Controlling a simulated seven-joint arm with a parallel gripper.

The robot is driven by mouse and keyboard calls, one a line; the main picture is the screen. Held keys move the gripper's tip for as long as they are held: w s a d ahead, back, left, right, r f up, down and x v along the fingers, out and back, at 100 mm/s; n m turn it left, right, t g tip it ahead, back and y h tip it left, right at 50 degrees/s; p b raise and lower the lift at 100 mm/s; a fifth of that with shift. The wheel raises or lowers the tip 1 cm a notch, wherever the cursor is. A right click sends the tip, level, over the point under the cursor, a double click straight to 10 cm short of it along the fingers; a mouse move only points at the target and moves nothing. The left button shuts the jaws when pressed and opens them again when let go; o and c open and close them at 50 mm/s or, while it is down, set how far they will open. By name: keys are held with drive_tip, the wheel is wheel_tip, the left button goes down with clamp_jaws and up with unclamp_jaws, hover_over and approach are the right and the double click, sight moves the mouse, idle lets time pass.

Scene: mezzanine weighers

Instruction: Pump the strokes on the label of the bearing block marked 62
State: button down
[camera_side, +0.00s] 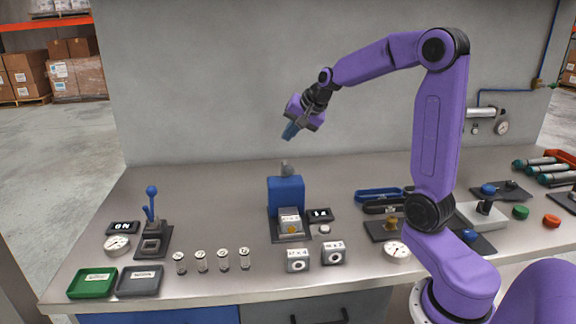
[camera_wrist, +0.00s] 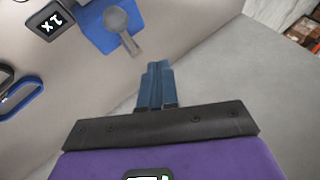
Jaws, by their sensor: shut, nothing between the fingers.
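A blue press (camera_side: 286,190) stands mid-bench with a grey ball-topped lever (camera_side: 286,169). The press and lever (camera_wrist: 118,22) also show at the top of the wrist view. A light block (camera_side: 290,220) with a label and brass-coloured spot sits in the press's bed. Two more pale bearing blocks, a left one (camera_side: 298,261) and a right one (camera_side: 332,253), stand in front on the bench. Their marks are too small to read, so I cannot tell which is 62. My gripper (camera_side: 289,133) is shut and empty, above the press and apart from the lever; its blue fingers (camera_wrist: 157,78) touch.
A small display (camera_side: 320,215) stands right of the press; in the wrist view the display (camera_wrist: 48,21) seems to read x1. A blue-handled lever device (camera_side: 152,225), several glass vials (camera_side: 202,261) and green (camera_side: 93,283) and grey trays (camera_side: 139,281) are to the left.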

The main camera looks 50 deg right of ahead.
sight(291, 166)
drive_tip(key=r, duration=0.3)
drive_tip(key=shift+w+d+r, duration=0.25)
drive_tip(key=shift+w+r, duration=0.05)
drive_tip(key=shift+r, duration=0.1)
drive_tip(key=shift+f, duration=0.1)
drive_tip(key=shift+s+a+f, duration=0.2)
drive_tip(key=shift+f, duration=1.2)
drive_tip(key=shift+s+a+f, duration=0.15)
drive_tip(key=shift+s+f, duration=0.05)
drive_tip(key=shift+f, duration=1.25)
drive_tip(key=shift+s+a+f, duration=0.2)
drive_tip(key=shift+f, duration=1.2)
drive_tip(key=shift+f, duration=0.15)
drive_tip(key=shift+a+f, duration=0.1)
drive_tip(key=shift+f, duration=0.15)
drive_tip(key=shift+s+a+f, duration=0.15)
drive_tip(key=shift+s+f, duration=0.05)
drive_tip(key=shift+f, duration=0.6)
drive_tip(key=shift+s+a+f, duration=0.1)
drive_tip(key=shift+s+f, duration=0.05)
drive_tip(key=shift+f, duration=0.65)
idle(1.0)
